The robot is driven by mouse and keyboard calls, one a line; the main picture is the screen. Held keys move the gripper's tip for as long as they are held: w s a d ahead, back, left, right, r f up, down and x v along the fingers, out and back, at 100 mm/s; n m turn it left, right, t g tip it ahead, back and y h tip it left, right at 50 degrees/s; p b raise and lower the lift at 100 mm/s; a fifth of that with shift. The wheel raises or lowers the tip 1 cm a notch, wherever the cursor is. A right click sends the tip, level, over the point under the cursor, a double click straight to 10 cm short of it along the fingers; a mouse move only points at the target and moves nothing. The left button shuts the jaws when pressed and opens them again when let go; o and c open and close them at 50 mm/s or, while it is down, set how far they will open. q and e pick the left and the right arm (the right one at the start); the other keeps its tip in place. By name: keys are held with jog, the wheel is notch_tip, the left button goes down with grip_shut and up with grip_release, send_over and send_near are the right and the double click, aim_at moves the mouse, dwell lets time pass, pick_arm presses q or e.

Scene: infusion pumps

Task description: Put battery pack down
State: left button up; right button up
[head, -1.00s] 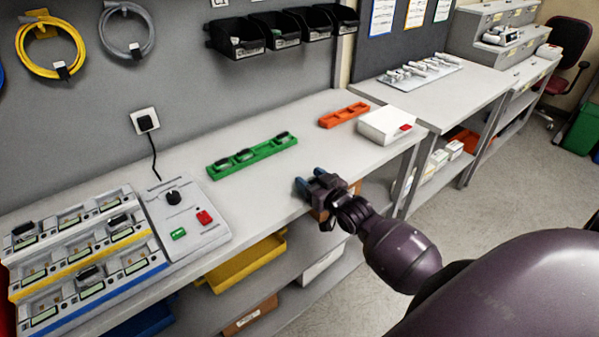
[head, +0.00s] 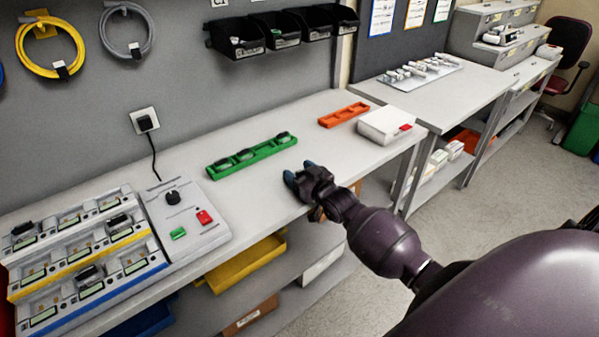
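My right gripper (head: 302,173) is over the front part of the bench, just right of and nearer than the green tray. Its bluish fingertips are spread apart, with no pack visible between them. My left gripper is out of view.
An orange tray (head: 342,115) and a white box (head: 385,125) stand at the bench's right end. A grey control unit (head: 190,222) and a charger rack (head: 85,260) fill the left. Bare workbench surface (head: 250,205) lies in front of the green tray.

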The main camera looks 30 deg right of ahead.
jog(key=shift+o, duration=1.4)
jog(key=shift+r, duration=0.1)
jog(key=s, duration=1.2)
jog(key=s+a+f+g, duration=0.3)
jog(key=s+a+f, duration=0.2)
jog(key=s, duration=0.3)
jog(key=s+a+f+g+h, duration=0.1)
jog(key=s+a+f+g, duration=0.1)
jog(key=s+a+f, duration=0.3)
jog(key=s+f, duration=0.2)
jog(key=s, duration=0.2)
jog(key=shift+s+a+f+g, duration=0.2)
jog(key=shift+s+f+g, duration=0.1)
jog(key=shift+g, duration=0.1)
